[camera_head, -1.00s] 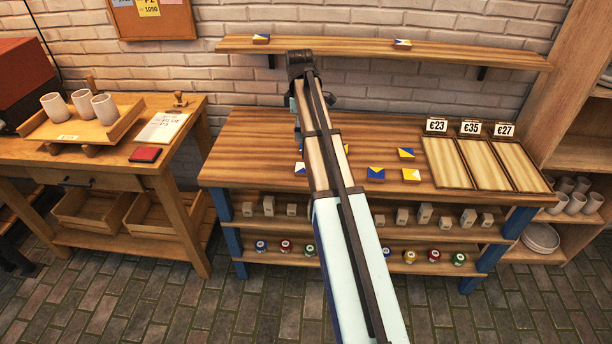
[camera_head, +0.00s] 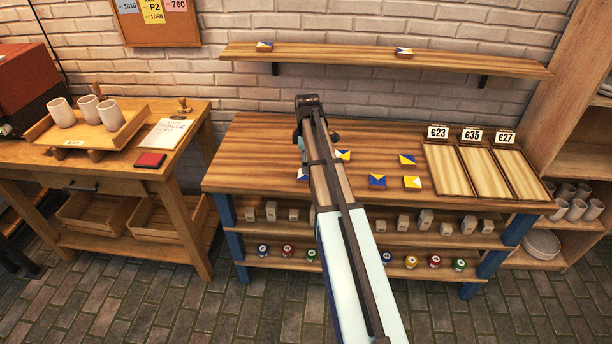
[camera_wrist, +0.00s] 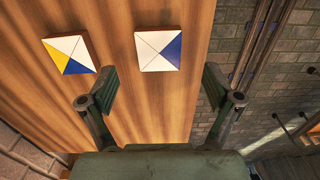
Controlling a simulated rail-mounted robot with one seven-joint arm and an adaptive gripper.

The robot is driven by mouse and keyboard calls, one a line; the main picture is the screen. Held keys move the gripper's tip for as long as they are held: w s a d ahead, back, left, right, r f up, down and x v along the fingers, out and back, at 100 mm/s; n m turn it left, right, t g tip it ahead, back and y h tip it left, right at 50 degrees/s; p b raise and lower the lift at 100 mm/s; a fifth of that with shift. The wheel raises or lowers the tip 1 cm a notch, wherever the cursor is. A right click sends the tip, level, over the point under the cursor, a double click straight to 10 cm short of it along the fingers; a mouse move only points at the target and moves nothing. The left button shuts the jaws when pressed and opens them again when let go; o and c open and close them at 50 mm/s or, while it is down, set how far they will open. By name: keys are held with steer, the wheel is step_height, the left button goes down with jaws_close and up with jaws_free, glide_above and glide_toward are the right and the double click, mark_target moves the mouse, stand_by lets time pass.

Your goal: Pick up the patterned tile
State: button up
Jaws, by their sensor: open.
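Several small square tiles patterned in blue, yellow and white lie on the wooden workbench (camera_head: 255,150). In the head view, one tile (camera_head: 343,155) is right beside my arm, and others (camera_head: 407,160), (camera_head: 377,181) and (camera_head: 412,182) lie to its right. One tile (camera_head: 302,175) is partly hidden by my arm. In the wrist view, a white and blue tile (camera_wrist: 159,48) lies beyond the gap between my fingers, and a yellow, white and blue tile (camera_wrist: 68,54) lies to its left. My gripper (camera_wrist: 158,86) is open and empty, apart from both tiles.
A wall shelf (camera_head: 350,60) above the bench holds two tiles (camera_head: 264,47) (camera_head: 404,52). Price-tagged wooden panels (camera_head: 455,172) lie at the bench's right end. Paint jars (camera_head: 411,262) and small blocks (camera_head: 403,222) fill the lower shelves. A side table (camera_head: 100,165) stands left.

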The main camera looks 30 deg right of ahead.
mark_target(306, 176)
steer(key=shift+w+a+f+p, duration=0.15)
steer(key=shift+f+p, duration=0.8)
steer(key=shift+f, duration=1.7)
steer(key=c, duration=1.3)
